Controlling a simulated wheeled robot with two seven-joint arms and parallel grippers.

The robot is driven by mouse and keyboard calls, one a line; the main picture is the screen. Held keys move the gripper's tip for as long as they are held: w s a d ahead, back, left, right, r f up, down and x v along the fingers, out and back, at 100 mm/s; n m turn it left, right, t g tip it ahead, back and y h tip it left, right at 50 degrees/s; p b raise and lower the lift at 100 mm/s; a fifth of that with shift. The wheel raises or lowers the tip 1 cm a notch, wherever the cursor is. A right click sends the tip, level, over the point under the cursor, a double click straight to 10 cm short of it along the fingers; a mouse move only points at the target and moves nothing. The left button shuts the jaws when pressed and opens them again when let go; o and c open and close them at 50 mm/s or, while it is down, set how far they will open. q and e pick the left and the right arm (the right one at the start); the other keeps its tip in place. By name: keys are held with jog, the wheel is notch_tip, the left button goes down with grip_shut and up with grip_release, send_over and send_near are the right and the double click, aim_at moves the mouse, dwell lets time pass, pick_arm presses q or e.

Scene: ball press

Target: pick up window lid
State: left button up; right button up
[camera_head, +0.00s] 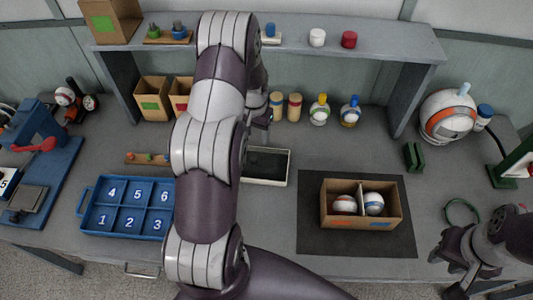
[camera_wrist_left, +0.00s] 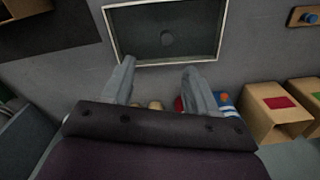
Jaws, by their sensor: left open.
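A dark rectangular piece with a pale rim (camera_head: 266,166) lies flat on the table right of my left arm. The left wrist view shows it too (camera_wrist_left: 122,38), with a faint round shape in its middle. It may be the window lid or a tray; I cannot tell which. My left gripper (camera_head: 262,120) is partly hidden by its own arm, just beyond the piece's far edge. In the left wrist view the gripper's two fingers (camera_wrist_left: 158,70) stand apart with nothing held, beside the rim. My right gripper (camera_head: 446,275) is open and empty at the lower right.
A divided box (camera_head: 360,221) with two balls stands on a dark mat (camera_head: 310,240). A blue numbered tray (camera_head: 85,218) lies at left. Bottles (camera_head: 320,112) and open boxes (camera_head: 152,98) stand under the shelf (camera_head: 385,46). A helmet-like ball (camera_head: 447,117) is at right.

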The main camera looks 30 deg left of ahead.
aim_at(253, 159)
pick_arm(q)
jog(key=f+p, duration=0.1)
jog(key=f, duration=0.3)
jog(key=a+f+p, duration=0.1)
jog(key=f+p, duration=0.1)
jog(key=f, duration=0.2)
jog(key=f+p, duration=0.2)
jog(key=f, duration=0.3)
jog(key=shift+a, duration=0.35)
jog(key=shift+f, duration=0.55)
grip_shut()
pick_arm(e)
notch_tip(253, 159, up, 6)
jog(key=shift+s, duration=0.35)
